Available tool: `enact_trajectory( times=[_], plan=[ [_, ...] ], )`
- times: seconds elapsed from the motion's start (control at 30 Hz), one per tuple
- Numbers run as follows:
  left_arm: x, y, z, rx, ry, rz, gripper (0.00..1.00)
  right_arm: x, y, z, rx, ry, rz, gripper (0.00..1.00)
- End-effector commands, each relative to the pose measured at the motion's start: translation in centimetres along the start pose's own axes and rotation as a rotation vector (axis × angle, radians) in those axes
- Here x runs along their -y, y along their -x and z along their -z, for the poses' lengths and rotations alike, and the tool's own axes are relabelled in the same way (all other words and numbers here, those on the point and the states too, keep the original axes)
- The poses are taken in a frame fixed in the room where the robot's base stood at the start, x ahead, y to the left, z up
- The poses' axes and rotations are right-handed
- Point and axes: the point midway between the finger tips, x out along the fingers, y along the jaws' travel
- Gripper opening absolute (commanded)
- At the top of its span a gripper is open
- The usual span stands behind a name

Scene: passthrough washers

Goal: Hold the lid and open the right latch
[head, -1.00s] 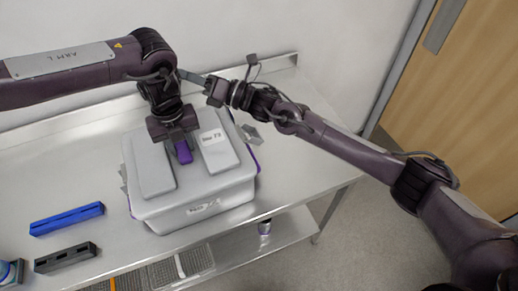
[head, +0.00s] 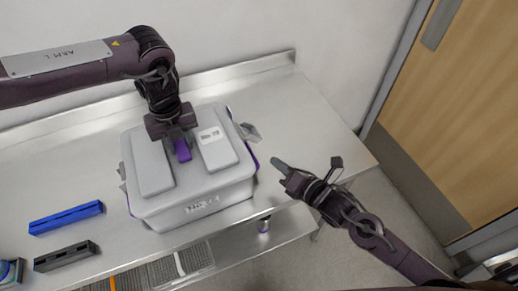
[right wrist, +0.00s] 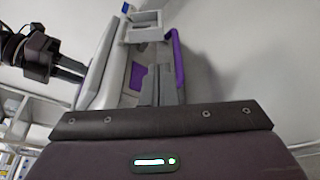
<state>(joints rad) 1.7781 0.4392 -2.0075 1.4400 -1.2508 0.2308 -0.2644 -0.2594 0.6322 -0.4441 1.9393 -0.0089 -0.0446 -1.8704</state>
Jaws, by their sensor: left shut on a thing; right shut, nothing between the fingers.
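A grey box (head: 165,218) with a pale lid (head: 190,188) stands on the steel table. My left gripper (head: 181,143) points down at the lid's middle and is shut on the purple lid handle (head: 183,153). The grey right latch (head: 250,131) sticks outward from the box's right side; it also shows at the top of the right wrist view (right wrist: 146,24). A purple strip (head: 250,160) shows on that side. My right gripper (head: 282,168) is shut and empty, off the box's right side, apart from the latch. A grey left latch (head: 122,172) is partly visible.
A blue block (head: 66,218) and a black slotted block (head: 66,257) lie on the table (head: 310,120) at left. A lower shelf (head: 228,246) holds grey racks and a small bottle (head: 263,225). The table right of the box is clear. A wall stands behind, a wooden door at right.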

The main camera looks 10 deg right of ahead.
Motion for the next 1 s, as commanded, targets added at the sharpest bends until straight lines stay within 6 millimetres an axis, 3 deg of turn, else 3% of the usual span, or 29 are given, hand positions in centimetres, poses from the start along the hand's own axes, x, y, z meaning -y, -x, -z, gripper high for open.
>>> enact_trajectory(
  times=[0.17, 0.5, 0.7, 1.0],
  plan=[
    [0.0, 0.1, -0.1, 0.002, 0.000, 0.001, 0.00, 0.5, -0.3, 0.3, -0.007, 0.008, 0.022, 0.00],
    [0.1, 0.1, -0.1, 0.002, 0.000, 0.002, 0.00, 0.6, -6.3, 0.3, -0.006, 0.006, 0.020, 0.00],
    [0.1, 0.1, -0.1, 0.002, 0.000, 0.002, 0.00, 0.6, -8.7, 0.4, -0.008, 0.006, 0.020, 0.00],
    [0.1, 0.1, -0.1, 0.002, 0.000, 0.002, 0.00, 0.7, -9.4, 0.5, -0.010, 0.008, 0.020, 0.00]
  ],
)
